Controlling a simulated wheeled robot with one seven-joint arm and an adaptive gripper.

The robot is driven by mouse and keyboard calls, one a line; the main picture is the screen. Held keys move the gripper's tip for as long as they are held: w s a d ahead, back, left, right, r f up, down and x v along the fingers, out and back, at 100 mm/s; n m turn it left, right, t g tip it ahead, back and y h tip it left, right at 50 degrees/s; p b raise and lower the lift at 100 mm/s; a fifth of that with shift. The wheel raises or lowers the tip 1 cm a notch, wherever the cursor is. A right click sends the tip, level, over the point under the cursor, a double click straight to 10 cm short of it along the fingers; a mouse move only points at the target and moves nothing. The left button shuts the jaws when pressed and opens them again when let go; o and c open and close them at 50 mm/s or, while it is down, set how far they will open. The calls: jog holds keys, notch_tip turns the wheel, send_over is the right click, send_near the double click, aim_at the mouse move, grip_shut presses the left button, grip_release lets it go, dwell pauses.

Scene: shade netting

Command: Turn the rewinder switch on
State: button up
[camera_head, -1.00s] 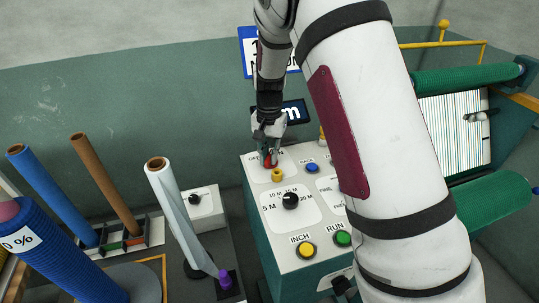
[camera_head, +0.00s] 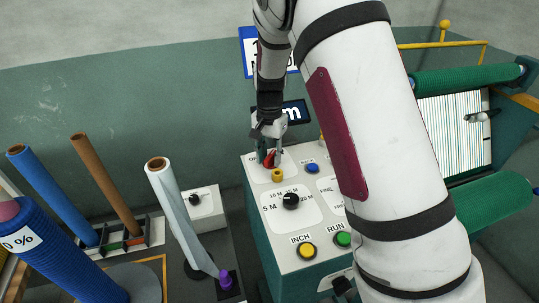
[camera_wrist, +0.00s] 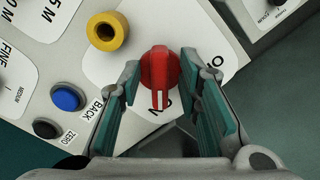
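The red rewinder switch (camera_wrist: 160,72) is a rotary knob on a white panel in the wrist view. Its white-marked end points down the picture, over a partly hidden label with an N showing; another label at the right starts with O. My gripper (camera_wrist: 160,64) is open, with one teal-padded finger on each side of the knob and visible gaps to both. In the head view my gripper (camera_head: 270,157) points down over the back left corner of the control box (camera_head: 262,215), and the red switch (camera_head: 268,161) shows between its fingers.
A yellow round knob (camera_head: 277,175) stands close to the switch, and a blue button (camera_head: 312,168) is to its right. A black dial (camera_head: 290,201), a yellow INCH button (camera_head: 306,250) and a green RUN button (camera_head: 343,238) are nearer. Rolls on spindles stand at the left.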

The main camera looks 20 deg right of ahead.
aim_at(270, 156)
notch_tip(270, 156, up, 12)
dwell(0.7)
dwell(0.4)
jog(key=s+r+n+t+y, duration=0.1)
jog(key=s+r+n+t, duration=0.25)
jog(key=s+r, duration=1)
jog(key=s+f+n+t+h, duration=0.1)
jog(key=s+n, duration=0.4)
jog(key=s, duration=1.1)
jog(key=shift+s+d+n+t, duration=0.2)
jog(key=shift+s+n+t, duration=0.15)
jog(key=shift+t, duration=0.2)
